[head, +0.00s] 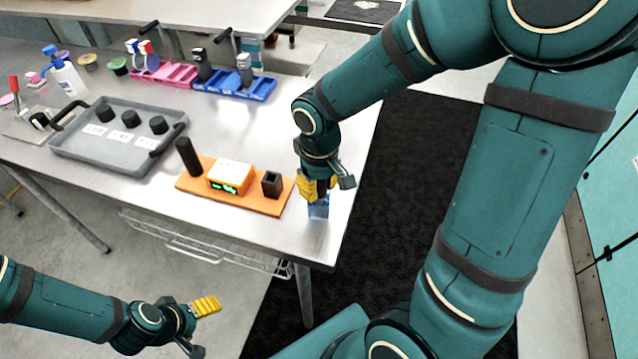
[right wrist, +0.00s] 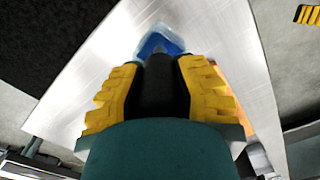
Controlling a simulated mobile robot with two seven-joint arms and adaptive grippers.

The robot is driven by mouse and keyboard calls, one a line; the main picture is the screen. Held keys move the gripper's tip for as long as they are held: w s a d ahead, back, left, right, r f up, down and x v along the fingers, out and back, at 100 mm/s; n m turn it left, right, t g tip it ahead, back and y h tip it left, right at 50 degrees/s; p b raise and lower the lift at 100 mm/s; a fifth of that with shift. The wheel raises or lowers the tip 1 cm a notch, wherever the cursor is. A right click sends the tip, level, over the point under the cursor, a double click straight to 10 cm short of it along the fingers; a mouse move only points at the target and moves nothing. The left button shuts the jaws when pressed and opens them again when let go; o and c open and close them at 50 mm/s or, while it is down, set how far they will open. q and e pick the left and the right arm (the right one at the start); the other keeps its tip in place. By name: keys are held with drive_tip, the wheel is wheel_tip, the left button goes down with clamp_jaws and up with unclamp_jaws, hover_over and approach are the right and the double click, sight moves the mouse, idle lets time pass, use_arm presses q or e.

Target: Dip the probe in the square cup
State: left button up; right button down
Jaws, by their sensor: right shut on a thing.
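My right gripper (head: 322,188) is shut on the dark probe (right wrist: 160,85), near the table's right edge. In the right wrist view the probe sits between the yellow fingers (right wrist: 160,92). The blue, see-through square cup (head: 319,210) stands on the table directly below this gripper, partly covered by it. In the right wrist view the cup (right wrist: 158,42) shows just beyond the probe's far end. The probe's tip is hidden, so I cannot tell whether it is inside the cup. My left gripper (head: 204,325) is open and empty, off the table's front edge.
An orange board (head: 216,191) left of the cup carries a meter with green digits (head: 230,178), a black square holder (head: 271,183) and a black cylinder (head: 188,156). A grey tray (head: 88,154) with black knobs, pink bins (head: 165,73) and blue bins (head: 262,88) stand farther away.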

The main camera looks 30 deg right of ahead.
drive_tip(key=shift+r, duration=0.15)
drive_tip(key=shift+r+p, duration=3)
drive_tip(key=shift+r, duration=0.65)
